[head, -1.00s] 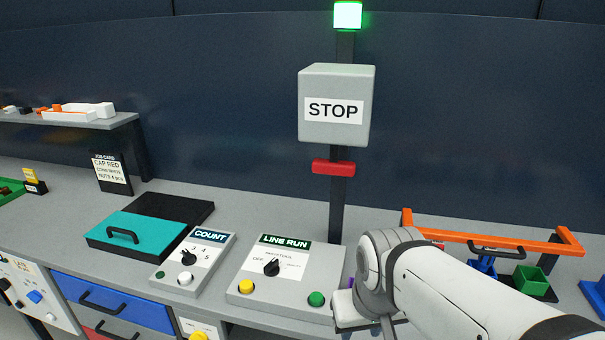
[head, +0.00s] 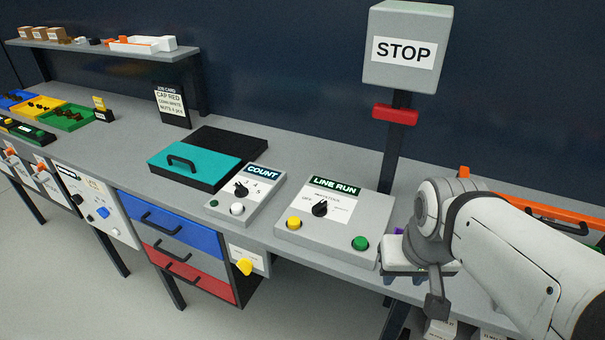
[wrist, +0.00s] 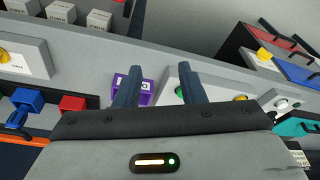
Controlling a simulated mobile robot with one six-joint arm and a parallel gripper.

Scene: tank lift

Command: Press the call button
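No button has a readable "call" label. The LINE RUN panel (head: 345,235) carries a yellow button (head: 293,223), a black knob (head: 320,208) and a green button (head: 360,243). Another yellow button (head: 244,267) sits on a small labelled plate below the worktop. My gripper (wrist: 161,85) is open and empty in the wrist view, its two fingers apart. A purple block with a white label (wrist: 147,86) shows by the left finger, and the panel's green button (wrist: 180,92) by the right one. In the head view my arm hides most of the gripper, just right of the panel.
A post with a STOP box (head: 407,80) and red bar (head: 395,115) rises behind the panel. The COUNT box (head: 245,200) and a teal-lidded case (head: 195,162) stand to the left. An orange rail (head: 550,212) lies behind my arm. Blue and red drawers (head: 172,228) are below.

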